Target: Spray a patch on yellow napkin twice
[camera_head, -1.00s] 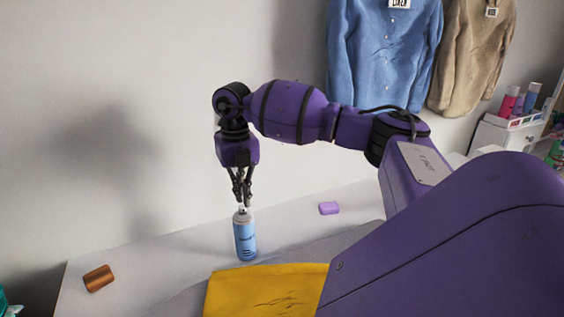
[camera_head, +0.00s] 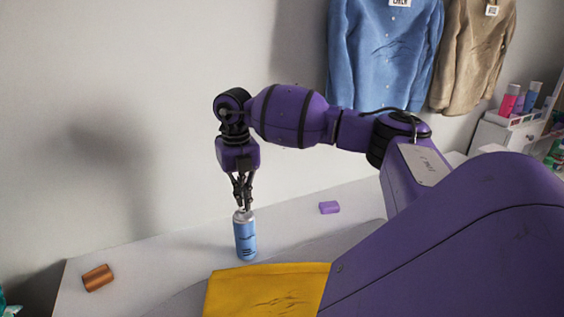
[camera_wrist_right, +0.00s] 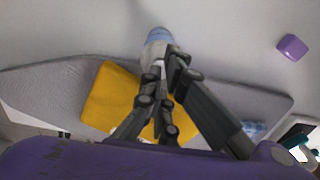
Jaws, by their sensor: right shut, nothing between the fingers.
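A blue spray can (camera_head: 245,236) with a pale top stands upright on the white table, just behind the yellow napkin. My right gripper (camera_head: 242,206) points straight down over the can's top, with its fingers shut and nothing between them. I cannot tell whether the fingertips touch the top. In the right wrist view the can (camera_wrist_right: 158,36) shows beyond the fingers (camera_wrist_right: 165,65). The yellow napkin (camera_head: 265,290) lies on a grey board and has dark crease-like marks; it also shows in the right wrist view (camera_wrist_right: 108,95). My arm covers its right part. My left gripper is not in view.
A brown wooden cylinder (camera_head: 98,278) lies at the table's left end. A purple block (camera_head: 329,207) lies right of the can. Shirts (camera_head: 385,50) hang on the wall behind. A white rack with bottles (camera_head: 505,130) stands at the far right.

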